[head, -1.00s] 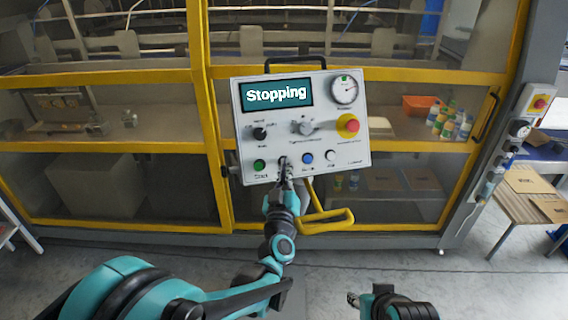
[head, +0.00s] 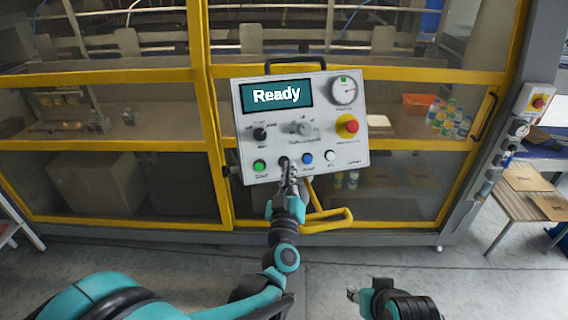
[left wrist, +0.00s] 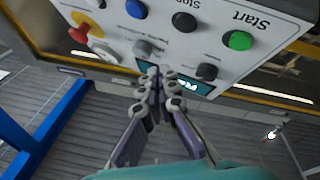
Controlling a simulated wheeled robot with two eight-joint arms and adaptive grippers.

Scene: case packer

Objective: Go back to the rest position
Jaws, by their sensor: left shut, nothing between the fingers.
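The control panel (head: 300,125) is a light grey box. Its screen (head: 276,96) reads "Ready". My left gripper (head: 289,168) is shut and empty in front of the panel's lower edge, overlapping the black stop button (head: 284,161) in the head view. In the left wrist view the closed fingertips (left wrist: 160,76) show apart from the stop button (left wrist: 183,22) and the green start button (left wrist: 240,40). My right gripper (head: 353,295) is low at the bottom of the head view, away from the panel; its finger opening is too small to tell.
A yellow bar handle (head: 328,222) sticks out below the panel. Yellow-framed machine doors (head: 203,110) stand behind. A wooden table (head: 515,200) with flat cardboard is at the right. The floor (head: 400,262) before the machine is clear.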

